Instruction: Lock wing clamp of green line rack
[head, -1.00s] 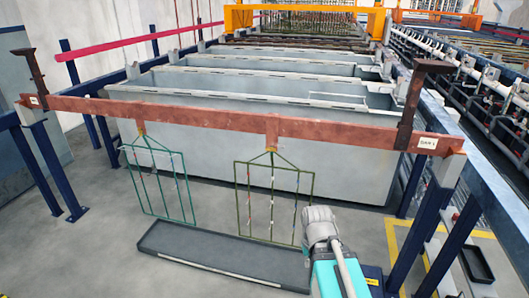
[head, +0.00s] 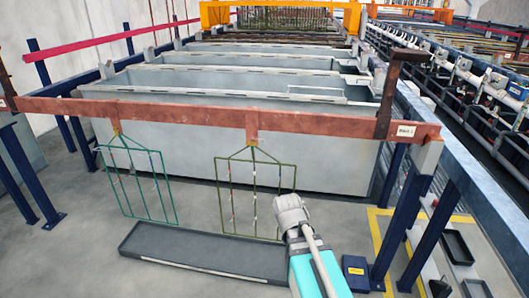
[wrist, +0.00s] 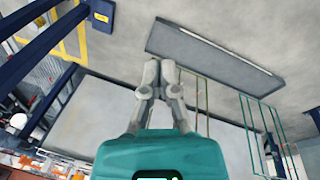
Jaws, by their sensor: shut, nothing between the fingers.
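A green wire rack (head: 147,200) hangs at the left of the red-brown beam (head: 180,111). An olive-green wire rack (head: 232,205) hangs right of it. My gripper (wrist: 160,65) is shut and empty in the wrist view, in front of the olive rack (wrist: 203,105) and apart from the green rack (wrist: 250,125).
A long grey tray (head: 200,250) lies on the floor under the racks. Grey tanks (head: 250,160) stand behind the beam. Blue posts (head: 405,230) and a blue box (head: 355,272) are at the right. The floor at the lower left is clear.

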